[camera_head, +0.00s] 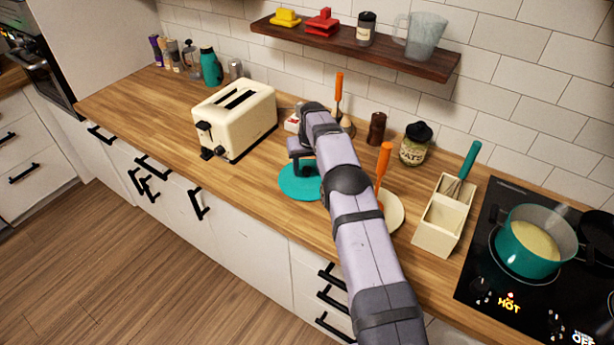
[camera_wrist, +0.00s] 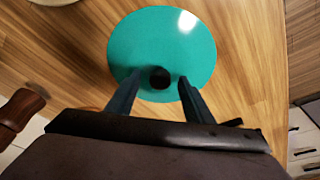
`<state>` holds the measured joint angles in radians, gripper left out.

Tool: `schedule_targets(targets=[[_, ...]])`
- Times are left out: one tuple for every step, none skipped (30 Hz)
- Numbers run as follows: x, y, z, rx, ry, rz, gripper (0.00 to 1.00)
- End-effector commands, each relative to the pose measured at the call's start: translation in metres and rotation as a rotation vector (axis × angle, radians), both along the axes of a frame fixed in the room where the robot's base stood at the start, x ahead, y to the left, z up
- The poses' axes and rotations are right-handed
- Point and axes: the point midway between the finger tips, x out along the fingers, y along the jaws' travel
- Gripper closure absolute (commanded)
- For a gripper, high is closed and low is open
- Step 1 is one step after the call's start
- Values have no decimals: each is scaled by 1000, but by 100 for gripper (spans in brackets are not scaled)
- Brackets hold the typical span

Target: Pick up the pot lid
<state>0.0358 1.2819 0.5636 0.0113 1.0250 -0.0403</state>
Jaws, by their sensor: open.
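The pot lid (camera_head: 298,186) is a round teal disc lying on the wooden counter, partly hidden by my arm in the head view. In the wrist view the lid (camera_wrist: 160,40) shows almost whole, with a dark round knob (camera_wrist: 159,77) near its lower edge. My gripper (camera_wrist: 151,84) is open, with one finger on each side of the knob and apart from it. In the head view my gripper (camera_head: 303,165) is at the lid, but its fingertips are hard to make out. The height of the fingertips above the lid cannot be told.
A cream toaster (camera_head: 235,118) stands left of the lid. A cream utensil box (camera_head: 440,225) and a teal pot (camera_head: 529,243) on the hob stand to the right. An oats jar (camera_head: 415,146) and a pepper mill (camera_head: 376,128) stand behind. The counter's front edge is close.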

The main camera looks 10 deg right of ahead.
Motion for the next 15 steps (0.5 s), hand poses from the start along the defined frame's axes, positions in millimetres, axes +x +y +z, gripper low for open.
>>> schedule_targets(targets=[[0,0,-1,0,1,0,52],[0,0,-1,0,0,0,52],[0,0,-1,0,0,0,52],[0,0,-1,0,0,0,52],[0,0,-1,0,0,0,52],[0,0,-1,0,0,0,52],[0,0,-1,0,0,0,52],[0,0,-1,0,0,0,60],[0,0,-1,0,0,0,69],[0,0,-1,0,0,0,76],[0,0,-1,0,0,0,84],[0,0,-1,0,0,0,93],[0,0,-1,0,0,0,100],[0,0,-1,0,0,0,100],[0,0,-1,0,0,0,100]])
